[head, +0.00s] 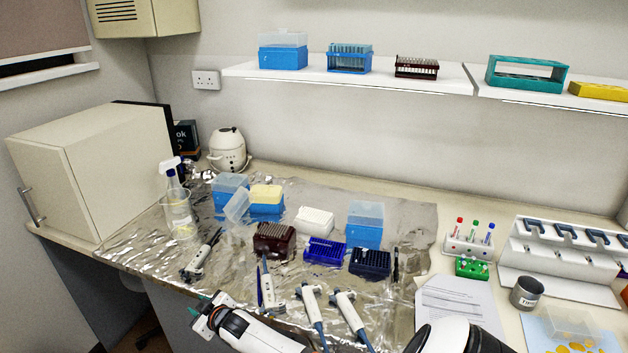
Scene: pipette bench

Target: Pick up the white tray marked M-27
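No M-27 mark is readable in this view. A small white rack or tray (314,221) sits on the foil in the middle of the bench, between a yellow-topped blue box and a clear-lidded blue box. Another white holder (469,238) with capped tubes stands to the right; I cannot tell which is M-27. My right gripper (207,309) is at the bottom left, over the foil's front edge, far from both white things. Its teal-tipped fingers look apart, with nothing seen between them. My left gripper is not in view.
Several pipettes (267,287) lie on the foil between my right gripper and the white rack. A dark red rack (274,240) and a blue rack (325,250) stand just in front of it. A spray bottle (178,205) stands at left. A paper sheet (455,306) lies at right.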

